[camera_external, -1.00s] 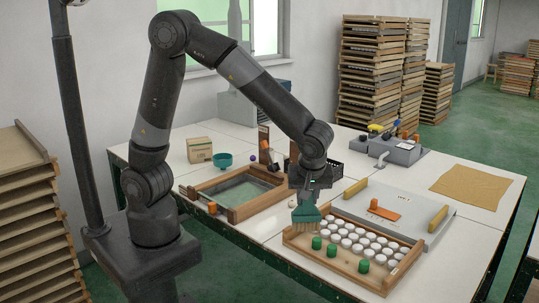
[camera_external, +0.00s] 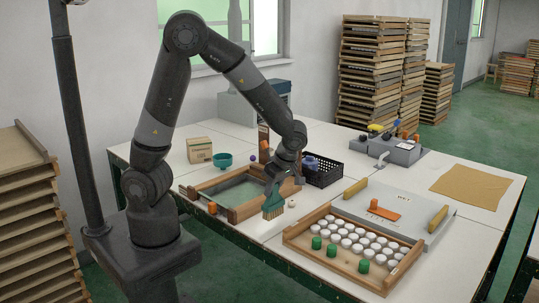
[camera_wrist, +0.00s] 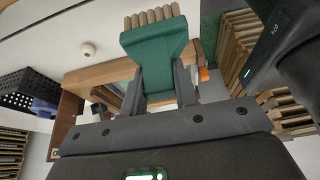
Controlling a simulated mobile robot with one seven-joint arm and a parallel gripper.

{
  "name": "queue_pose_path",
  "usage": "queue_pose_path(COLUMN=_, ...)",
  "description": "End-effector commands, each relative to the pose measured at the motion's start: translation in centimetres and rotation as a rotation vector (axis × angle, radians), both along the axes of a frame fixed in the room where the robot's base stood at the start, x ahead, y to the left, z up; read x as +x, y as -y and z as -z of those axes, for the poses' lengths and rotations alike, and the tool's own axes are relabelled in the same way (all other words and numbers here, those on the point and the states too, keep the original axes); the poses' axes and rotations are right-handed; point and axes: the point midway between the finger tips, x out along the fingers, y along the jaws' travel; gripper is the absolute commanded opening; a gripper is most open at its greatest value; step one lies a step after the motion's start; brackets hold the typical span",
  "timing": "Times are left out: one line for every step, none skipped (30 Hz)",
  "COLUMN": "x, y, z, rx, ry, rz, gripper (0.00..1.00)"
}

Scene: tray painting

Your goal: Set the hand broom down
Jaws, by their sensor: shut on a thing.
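The hand broom (camera_external: 274,201) has a green body and pale tan bristles. My gripper (camera_external: 281,180) is shut on it and holds it tilted, bristles down, by the near right corner of the wooden-framed screen (camera_external: 208,186). I cannot tell whether the bristles touch the table (camera_external: 262,229). In the wrist view the broom (camera_wrist: 160,62) sits between the two dark fingers of my gripper (camera_wrist: 160,92), with its bristles at the top of the picture. The broom's gripped end is partly hidden by the fingers.
A wooden tray (camera_external: 340,272) of white round pieces and several green ones stands at the front right. A black basket (camera_external: 325,174) is behind the gripper. A grey board (camera_external: 400,207) with an orange tool lies at the right. A narrow white table strip is clear between screen and tray.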

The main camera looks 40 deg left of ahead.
Motion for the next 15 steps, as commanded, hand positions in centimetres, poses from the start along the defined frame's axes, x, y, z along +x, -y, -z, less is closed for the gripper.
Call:
queue_pose_path(x=0.6, y=-0.4, z=0.5, rx=0.001, ry=0.0, rz=-0.002, gripper=0.0)
queue_pose_path(x=0.9, y=-0.6, z=0.7, rx=0.001, ry=-0.001, rz=-0.001, gripper=0.0)
queue_pose_path(x=1.1, y=-0.9, z=0.9, rx=0.001, ry=0.0, rz=-0.002, gripper=0.0)
queue_pose_path(x=1.3, y=-1.0, z=1.0, rx=0.0, ry=0.001, rz=-0.002, gripper=0.0)
queue_pose_path(x=1.4, y=-1.1, z=1.1, rx=0.0, ry=0.0, rz=-0.001, gripper=0.0)
queue_pose_path(x=1.5, y=-1.1, z=1.2, rx=-0.001, ry=0.001, rz=0.0, gripper=0.0)
queue_pose_path(x=1.5, y=-1.1, z=1.5, rx=0.0, ry=0.0, rz=0.001, gripper=0.0)
queue_pose_path(x=1.5, y=-1.2, z=1.8, rx=0.001, ry=-0.001, rz=0.002, gripper=0.0)
queue_pose_path(x=1.5, y=-1.2, z=2.3, rx=0.002, ry=-0.002, rz=0.002, gripper=0.0)
queue_pose_path(x=1.5, y=-1.1, z=2.7, rx=0.002, ry=-0.001, rz=0.003, gripper=0.0)
queue_pose_path(x=1.5, y=-1.2, z=3.2, rx=0.002, ry=-0.002, rz=0.001, gripper=0.0)
queue_pose_path(x=1.5, y=-1.1, z=3.8, rx=0.002, ry=-0.002, rz=0.001, gripper=0.0)
queue_pose_path(x=1.5, y=-1.1, z=4.1, rx=0.001, ry=-0.002, rz=0.001, gripper=0.0)
queue_pose_path(x=1.5, y=-1.1, z=4.4, rx=0.001, ry=-0.002, rz=0.001, gripper=0.0)
queue_pose_path(x=1.5, y=-1.1, z=4.8, rx=0.001, ry=-0.001, rz=0.002, gripper=0.0)
